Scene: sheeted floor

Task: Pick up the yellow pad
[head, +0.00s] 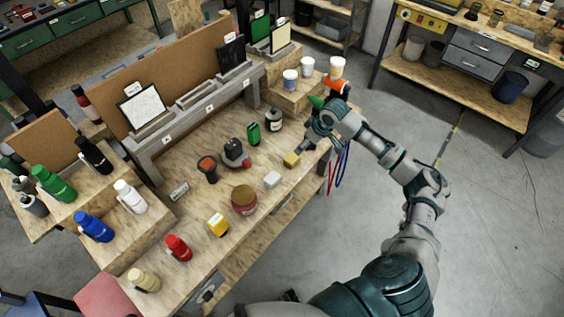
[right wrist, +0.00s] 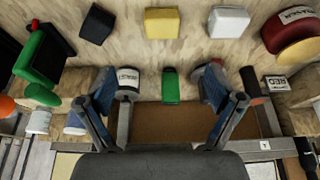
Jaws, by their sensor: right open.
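The yellow pad (head: 291,160) is a small block lying on the wooden workbench near its right edge. It also shows at the top of the right wrist view (right wrist: 161,23). My right gripper (head: 309,143) is just above and beyond the pad in the head view, with no visible grip on it. In the right wrist view its two fingers (right wrist: 158,80) are spread wide and empty, and the pad lies apart from them, towards the picture's top. My left gripper is not in view.
A white block (head: 272,180) lies beside the pad. A green item (head: 253,134), a labelled jar (head: 273,119) and a dark red jar (head: 244,199) stand nearby. Cups (head: 337,68) stand on a raised step at the back. Bottles (head: 95,227) crowd the left side.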

